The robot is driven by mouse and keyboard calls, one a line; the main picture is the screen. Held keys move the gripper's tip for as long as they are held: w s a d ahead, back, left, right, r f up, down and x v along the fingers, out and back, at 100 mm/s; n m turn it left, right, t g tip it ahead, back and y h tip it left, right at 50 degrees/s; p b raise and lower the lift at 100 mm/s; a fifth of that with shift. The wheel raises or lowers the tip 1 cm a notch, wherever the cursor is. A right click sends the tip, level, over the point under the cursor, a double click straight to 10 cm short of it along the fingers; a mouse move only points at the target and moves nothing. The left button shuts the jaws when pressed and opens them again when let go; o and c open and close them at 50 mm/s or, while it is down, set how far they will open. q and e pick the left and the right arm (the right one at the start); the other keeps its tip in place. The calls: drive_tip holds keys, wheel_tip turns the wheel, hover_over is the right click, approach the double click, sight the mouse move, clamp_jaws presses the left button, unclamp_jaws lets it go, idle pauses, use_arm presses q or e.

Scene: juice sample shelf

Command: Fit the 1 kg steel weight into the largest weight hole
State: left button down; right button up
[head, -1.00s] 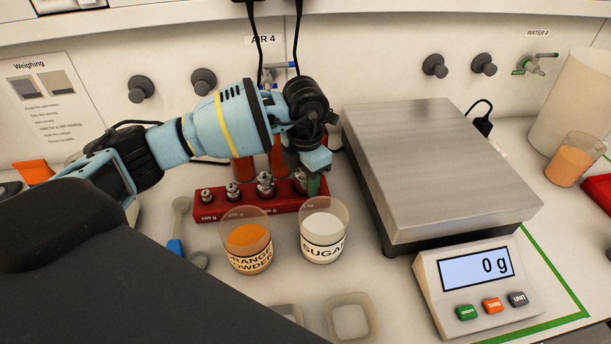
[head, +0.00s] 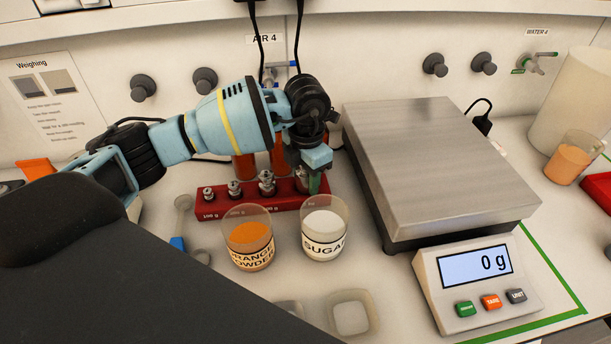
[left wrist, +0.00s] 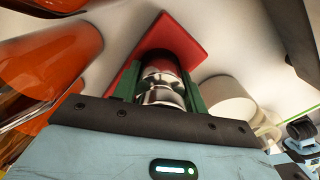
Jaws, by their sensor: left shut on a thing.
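The red weight block (head: 222,207) lies on the bench behind the two beakers. Several smaller steel weights (head: 267,184) stand in its holes. My left gripper (head: 315,184) points down at the right end of the block, where the largest hole is. In the left wrist view the gripper (left wrist: 160,90) has its green fingers shut on the shiny 1 kg steel weight (left wrist: 162,92). The red block (left wrist: 182,35) lies directly beyond the weight. The weight's lower end and the hole are hidden, so I cannot tell how deep it sits.
An orange powder beaker (head: 249,246) and a sugar beaker (head: 325,235) stand just in front of the block. The balance (head: 440,170) reading 0 g is to the right. Orange bottles (head: 243,167) stand behind the block. Two small empty dishes (head: 351,316) lie at the front.

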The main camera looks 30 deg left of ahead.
use_arm(q)
drive_tip(key=shift+r, duration=0.45)
drive_tip(key=shift+w, duration=0.1)
drive_tip(key=c, duration=1.1)
unclamp_jaws()
drive_tip(key=o, duration=0.4)
drive_tip(key=shift+f, duration=0.15)
drive_tip(key=shift+r, duration=4)
